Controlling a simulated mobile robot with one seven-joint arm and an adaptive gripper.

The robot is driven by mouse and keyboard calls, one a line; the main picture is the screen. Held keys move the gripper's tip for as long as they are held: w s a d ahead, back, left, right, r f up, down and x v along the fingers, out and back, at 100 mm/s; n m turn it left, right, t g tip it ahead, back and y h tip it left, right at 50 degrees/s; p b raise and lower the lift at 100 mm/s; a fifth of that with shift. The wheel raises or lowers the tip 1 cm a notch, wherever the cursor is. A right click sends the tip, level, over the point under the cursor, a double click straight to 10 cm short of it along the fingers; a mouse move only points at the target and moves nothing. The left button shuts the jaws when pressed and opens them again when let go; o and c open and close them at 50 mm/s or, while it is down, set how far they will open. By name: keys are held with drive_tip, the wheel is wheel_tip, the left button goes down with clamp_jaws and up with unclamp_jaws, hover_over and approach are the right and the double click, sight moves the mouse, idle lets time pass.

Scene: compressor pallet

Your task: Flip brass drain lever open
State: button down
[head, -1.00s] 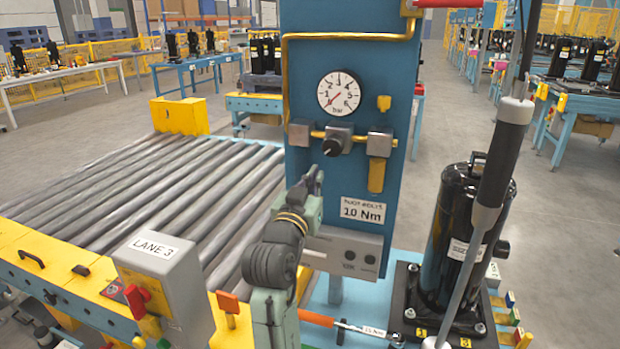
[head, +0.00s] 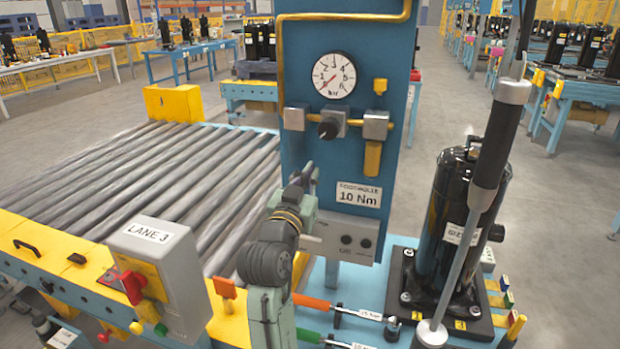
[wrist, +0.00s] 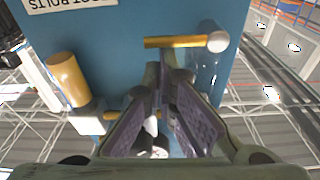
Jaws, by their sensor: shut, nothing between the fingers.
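A brass bar (wrist: 175,42), which I take to be the drain lever, shows in the wrist view. It lies across the picture and joins a pale round end (wrist: 217,42) at the foot of a clear bowl (wrist: 207,75). In the wrist view, my gripper (wrist: 165,70) has its fingertips together, close to the bar's free end; I cannot tell whether they touch. In the head view, my gripper (head: 310,175) is in front of the blue panel (head: 290,70), below the left silver block (head: 295,118). The lever cannot be made out there.
A round gauge (head: 334,76) and a black knob (head: 328,128) are on the panel. A brass cylinder (head: 372,158) hangs under the right block. A black compressor (head: 465,210) stands at the right. The roller conveyor (head: 170,180) and a grey lane box (head: 155,270) are at the left.

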drive_tip(key=shift+d+f+m+b, duration=0.15)
drive_tip(key=shift+f+m+b, duration=0.25)
drive_tip(key=shift+m+b, duration=0.5)
wheel_tip(320, 180, down, 7)
drive_tip(key=a+m+g+h+b, duration=0.2)
drive_tip(key=m+b, duration=1.4)
drive_tip(key=b, duration=0.1)
drive_tip(key=shift+w+r, duration=0.2)
drive_tip(key=shift+w, duration=0.1)
drive_tip(key=shift+a, duration=0.15)
